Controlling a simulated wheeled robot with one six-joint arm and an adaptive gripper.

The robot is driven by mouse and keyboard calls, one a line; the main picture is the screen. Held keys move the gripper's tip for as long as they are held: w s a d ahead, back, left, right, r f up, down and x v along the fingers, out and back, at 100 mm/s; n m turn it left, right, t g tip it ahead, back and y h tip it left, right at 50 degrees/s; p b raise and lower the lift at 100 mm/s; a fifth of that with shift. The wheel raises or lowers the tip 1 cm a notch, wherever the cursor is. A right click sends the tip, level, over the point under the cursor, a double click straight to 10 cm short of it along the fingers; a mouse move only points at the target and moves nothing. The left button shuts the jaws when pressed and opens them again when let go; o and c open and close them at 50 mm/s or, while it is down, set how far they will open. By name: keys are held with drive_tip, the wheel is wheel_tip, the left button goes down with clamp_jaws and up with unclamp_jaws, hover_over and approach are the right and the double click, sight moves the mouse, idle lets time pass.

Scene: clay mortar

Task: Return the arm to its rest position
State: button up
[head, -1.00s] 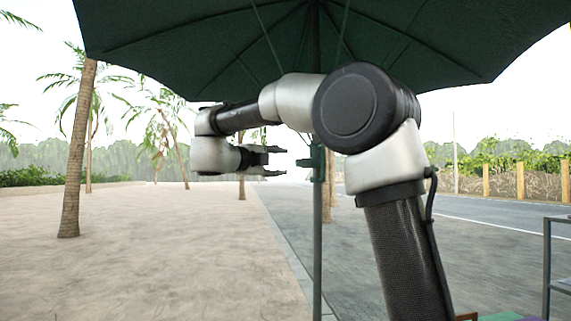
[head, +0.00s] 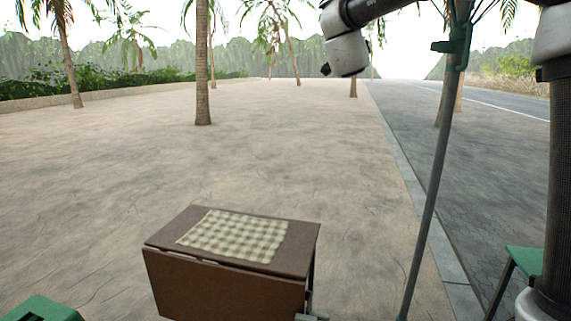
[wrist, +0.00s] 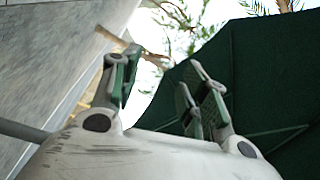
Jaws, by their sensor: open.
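My arm shows only in part at the upper right of the head view, with its pale wrist link (head: 346,52) hanging down near the top edge. Another part of my arm runs along the right edge. My gripper (wrist: 162,72) shows in the wrist view with its two green-and-grey fingers spread apart. Nothing is between the fingers. I cannot make out the fingers in the head view.
A slanted umbrella pole (head: 430,200) stands close to my arm. The dark green umbrella canopy (wrist: 265,75) fills the right of the wrist view. A brown box table (head: 225,290) with a checked cloth (head: 235,236) stands in front. Open paving lies beyond, with palms.

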drive_tip(key=s+a+f+n+g+y, duration=0.2)
drive_tip(key=s+a+f+n+y, duration=0.2)
drive_tip(key=a+f+n+y, duration=0.4)
drive_tip(key=s+d+f+n+g+y, duration=0.3)
drive_tip(key=s+f+n+g, duration=0.4)
drive_tip(key=s, duration=0.3)
drive_tip(key=s+d+f+g+h, duration=0.1)
drive_tip(key=s+d+f+h, duration=0.1)
drive_tip(key=s+d+f, duration=0.2)
drive_tip(key=s+d+f+n+g+h, duration=0.1)
drive_tip(key=s+d+f, duration=0.4)
drive_tip(key=s+d, duration=0.5)
drive_tip(key=s+d+f+n+g+h, duration=0.1)
drive_tip(key=s+d+f, duration=0.4)
drive_tip(key=s, duration=1.2)
drive_tip(key=shift+s+d+f+g+h, duration=0.15)
drive_tip(key=shift+s+d+g+h, duration=0.05)
drive_tip(key=shift+d+g+h, duration=0.8)
drive_tip(key=shift+a, duration=0.1)
